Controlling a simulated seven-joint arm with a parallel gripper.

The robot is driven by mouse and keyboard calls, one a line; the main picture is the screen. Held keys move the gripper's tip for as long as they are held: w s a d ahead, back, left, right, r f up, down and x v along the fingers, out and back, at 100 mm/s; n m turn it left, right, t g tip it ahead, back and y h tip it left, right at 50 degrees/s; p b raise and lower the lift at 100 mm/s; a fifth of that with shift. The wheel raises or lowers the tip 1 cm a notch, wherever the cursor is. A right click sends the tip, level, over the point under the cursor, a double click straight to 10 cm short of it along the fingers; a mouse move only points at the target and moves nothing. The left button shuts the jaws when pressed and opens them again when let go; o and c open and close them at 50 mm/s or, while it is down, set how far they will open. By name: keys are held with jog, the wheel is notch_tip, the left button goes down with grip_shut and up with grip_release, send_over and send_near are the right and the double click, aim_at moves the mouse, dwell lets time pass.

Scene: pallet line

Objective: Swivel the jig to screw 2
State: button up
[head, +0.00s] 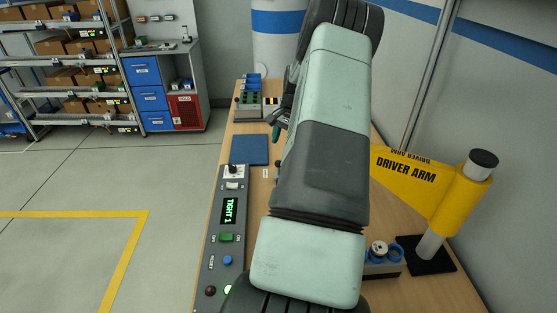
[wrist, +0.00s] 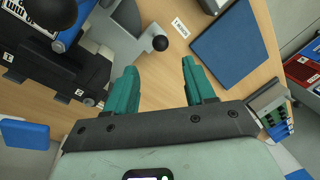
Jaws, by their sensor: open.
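The jig shows at the upper left of the wrist view, cut by the frame edge. It has a black base (wrist: 75,88) with small white number labels, a blue part on top, and a grey bar ending in a black ball knob (wrist: 160,43). My gripper (wrist: 159,65) is open and empty, its two teal fingers apart. The knob lies beyond the fingertips, roughly between their lines; I see no contact. In the head view my arm hides the jig and most of the gripper. The control panel (head: 209,248) there has a display (head: 229,211) reading "TIGHT 1".
A blue mat (head: 249,150) lies on the wooden bench, also in the wrist view (wrist: 228,45). A tray with round parts (head: 382,263) sits beside my arm.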

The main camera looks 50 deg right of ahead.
jog(key=f, duration=0.3)
jog(key=w+f, duration=0.1)
jog(key=f, duration=0.4)
jog(key=shift+w+a+f, duration=0.2)
jog(key=shift+w+f, duration=0.15)
grip_shut()
